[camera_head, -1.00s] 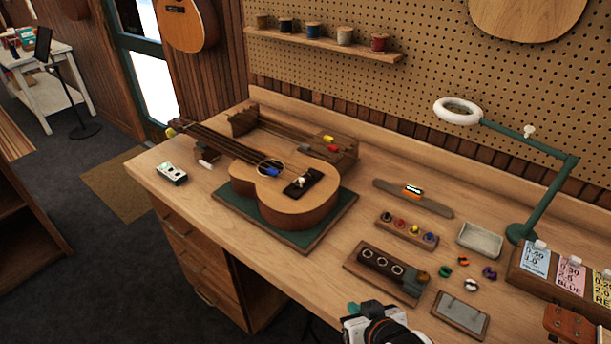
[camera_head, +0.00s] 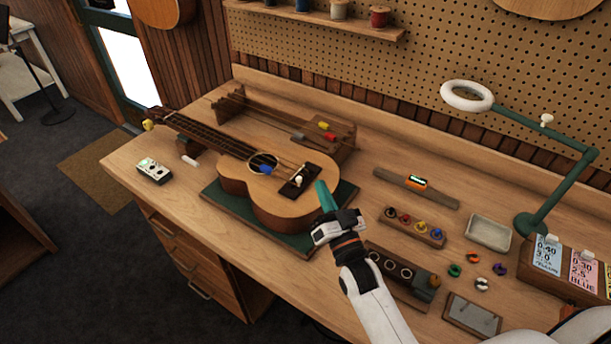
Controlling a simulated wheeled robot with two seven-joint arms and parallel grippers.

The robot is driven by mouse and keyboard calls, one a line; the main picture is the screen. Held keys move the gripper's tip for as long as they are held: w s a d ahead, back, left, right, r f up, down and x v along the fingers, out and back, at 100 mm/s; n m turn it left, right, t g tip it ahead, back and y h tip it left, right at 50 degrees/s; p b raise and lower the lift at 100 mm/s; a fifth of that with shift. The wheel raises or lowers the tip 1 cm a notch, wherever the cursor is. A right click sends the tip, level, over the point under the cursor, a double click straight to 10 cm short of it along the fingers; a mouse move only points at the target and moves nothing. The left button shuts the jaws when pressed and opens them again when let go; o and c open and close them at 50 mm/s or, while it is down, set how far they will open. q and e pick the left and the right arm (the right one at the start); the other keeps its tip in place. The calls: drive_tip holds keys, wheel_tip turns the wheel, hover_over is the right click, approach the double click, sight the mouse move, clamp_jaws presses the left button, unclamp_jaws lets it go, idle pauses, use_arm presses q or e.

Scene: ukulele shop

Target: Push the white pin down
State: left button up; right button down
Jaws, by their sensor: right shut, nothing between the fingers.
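The white pin (camera_head: 298,181) stands up at the dark bridge (camera_head: 302,175) of the ukulele. The ukulele (camera_head: 272,198) lies face up on a green mat (camera_head: 219,200) on the workbench, neck toward the left. A blue piece (camera_head: 265,170) sits by its sound hole. My right gripper (camera_head: 323,190) is shut and empty, its teal fingertips near the right end of the ukulele's body, just right of the pin and bridge. It looks apart from the pin; its height over the body is hard to tell. My left gripper is not in view.
A holder with coloured pegs (camera_head: 415,228), a dark block with round holes (camera_head: 399,271), a pale tray (camera_head: 488,233) and a green lamp (camera_head: 555,195) stand to the right. A rack (camera_head: 290,125) lies behind the ukulele. A small tuner-like box (camera_head: 153,171) is at left.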

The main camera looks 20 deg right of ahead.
wheel_tip(320, 180, up, 2)
drive_tip(key=p, duration=0.2)
hover_over(306, 198)
drive_tip(key=d, duration=0.2)
drive_tip(key=shift+w+a, duration=0.15)
drive_tip(key=shift+w, duration=0.1)
drive_tip(key=f, duration=0.1)
drive_tip(key=a+f, duration=0.1)
drive_tip(key=f, duration=0.1)
drive_tip(key=shift+a+p, duration=0.1)
drive_tip(key=shift+p, duration=0.25)
drive_tip(key=shift+a+f, duration=0.2)
drive_tip(key=shift+f, duration=0.15)
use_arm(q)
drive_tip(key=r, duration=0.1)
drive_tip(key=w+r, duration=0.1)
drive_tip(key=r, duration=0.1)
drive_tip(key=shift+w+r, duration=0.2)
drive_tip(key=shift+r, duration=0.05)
use_arm(e)
drive_tip(key=shift+f, duration=0.1)
